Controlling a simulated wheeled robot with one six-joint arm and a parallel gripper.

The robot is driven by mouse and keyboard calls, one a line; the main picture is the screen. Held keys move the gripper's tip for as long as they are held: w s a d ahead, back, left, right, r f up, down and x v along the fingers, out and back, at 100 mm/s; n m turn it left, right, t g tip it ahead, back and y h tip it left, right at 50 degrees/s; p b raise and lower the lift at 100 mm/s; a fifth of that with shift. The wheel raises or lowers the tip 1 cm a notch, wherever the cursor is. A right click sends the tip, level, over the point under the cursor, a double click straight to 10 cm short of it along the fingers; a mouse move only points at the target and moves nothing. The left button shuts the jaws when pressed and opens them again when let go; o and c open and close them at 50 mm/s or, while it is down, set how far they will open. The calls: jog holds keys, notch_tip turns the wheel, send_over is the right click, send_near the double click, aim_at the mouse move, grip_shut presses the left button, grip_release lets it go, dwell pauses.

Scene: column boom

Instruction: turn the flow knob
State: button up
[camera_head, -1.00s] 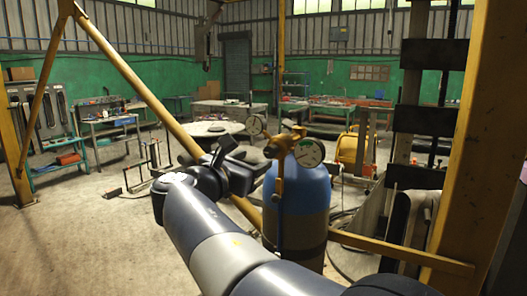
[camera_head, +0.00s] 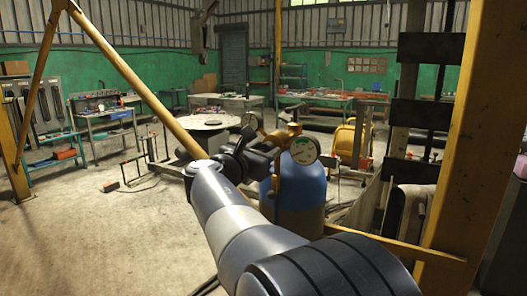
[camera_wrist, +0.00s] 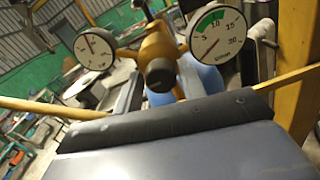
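A blue gas cylinder (camera_head: 298,190) stands upright, with a brass regulator (camera_head: 285,137) on top. The regulator carries two round white gauges; the nearer one (camera_head: 304,150) faces me. In the wrist view the brass body (camera_wrist: 152,48) lies between the left gauge (camera_wrist: 95,51) and the right gauge (camera_wrist: 217,37). A dark-ended round knob (camera_wrist: 160,74) points at the wrist camera. My gripper (camera_head: 262,150) is just left of the regulator, its fingers apart and empty. In the wrist view the fingers show partly, on either side of the knob; I cannot tell whether they touch it.
A yellow diagonal brace (camera_head: 135,80) runs down behind my arm. A thick yellow post (camera_head: 470,150) and a low yellow bar (camera_head: 400,247) stand at the right. A round table (camera_head: 209,121) and workbenches (camera_head: 105,118) lie farther back. The floor at left is mostly clear.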

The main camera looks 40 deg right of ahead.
jog(key=c, duration=0.6)
jog(key=shift+c, duration=0.2)
jog(key=shift+b, duration=0.3)
jog(key=shift+s+f+m+b, duration=0.1)
jog(key=shift+m+b, duration=6.15)
jog(key=shift+m, duration=1.35)
jog(key=o, duration=1)
jog(key=shift+c, duration=0.2)
